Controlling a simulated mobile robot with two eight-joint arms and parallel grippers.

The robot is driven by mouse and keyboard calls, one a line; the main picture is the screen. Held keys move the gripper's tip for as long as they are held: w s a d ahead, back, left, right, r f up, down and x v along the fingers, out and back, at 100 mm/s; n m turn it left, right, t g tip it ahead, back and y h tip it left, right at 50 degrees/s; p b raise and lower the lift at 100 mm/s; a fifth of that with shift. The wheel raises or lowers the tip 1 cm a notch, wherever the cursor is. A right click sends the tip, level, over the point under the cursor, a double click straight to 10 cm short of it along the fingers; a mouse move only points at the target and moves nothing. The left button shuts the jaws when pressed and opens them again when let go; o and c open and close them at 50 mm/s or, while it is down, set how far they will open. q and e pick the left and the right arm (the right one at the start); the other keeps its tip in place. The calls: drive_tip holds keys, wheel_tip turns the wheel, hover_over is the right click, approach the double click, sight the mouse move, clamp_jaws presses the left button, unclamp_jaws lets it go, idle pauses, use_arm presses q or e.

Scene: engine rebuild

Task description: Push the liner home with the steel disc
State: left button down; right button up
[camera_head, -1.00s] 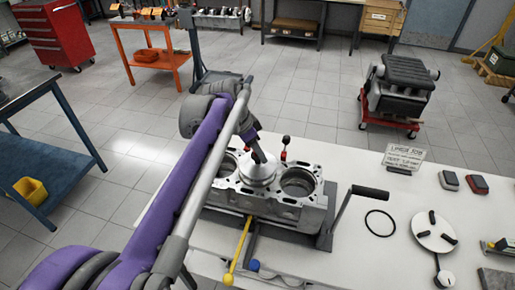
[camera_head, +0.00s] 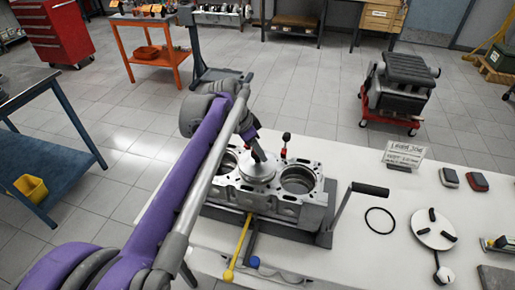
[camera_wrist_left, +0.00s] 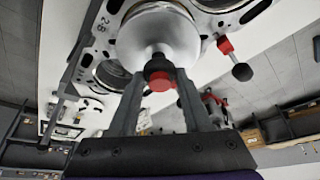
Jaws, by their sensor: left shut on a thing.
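The steel disc (camera_head: 259,174) is a shiny round plate with a raised centre, over a bore of the engine block (camera_head: 290,207). In the left wrist view the disc (camera_wrist_left: 150,40) fills the upper middle. My left gripper (camera_head: 259,156) comes down on it from above; in the left wrist view its fingers (camera_wrist_left: 160,74) are shut on the disc's central stem. The disc hides the bore beneath it, and I cannot make out the liner there. A neighbouring bore (camera_head: 297,181) to its right is open. My right gripper is not in view.
A crank handle (camera_head: 369,189) rises right of the block, and a yellow-handled lever (camera_head: 237,250) lies in front. A black ring (camera_head: 380,220), a round plate with black pads (camera_head: 434,228) and a sign (camera_head: 404,154) are on the white table at right.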

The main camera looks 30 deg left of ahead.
use_arm(q)
drive_tip(key=shift+c, duration=1.3)
unclamp_jaws()
drive_tip(key=v, duration=1.1)
drive_tip(key=shift+p, duration=0.4)
drive_tip(key=shift+d, duration=0.1)
drive_tip(key=s+d+f+n, duration=0.2)
drive_tip(key=s+d+f, duration=0.2)
drive_tip(key=f, duration=0.3)
drive_tip(key=s+d+f+n+t+y, duration=0.1)
drive_tip(key=s+d+f+n, duration=0.1)
drive_tip(key=s+d+f, duration=0.2)
drive_tip(key=s+d+f+n+y, duration=0.1)
drive_tip(key=s+d+f, duration=0.3)
drive_tip(key=s+f, duration=0.5)
drive_tip(key=shift+s+d+f+n, duration=0.1)
drive_tip(key=shift+f+n, duration=0.25)
drive_tip(key=shift+f, duration=0.25)
drive_tip(key=shift+s+d+f+n, duration=0.1)
drive_tip(key=shift+f+n, duration=0.25)
drive_tip(key=shift+f, duration=0.25)
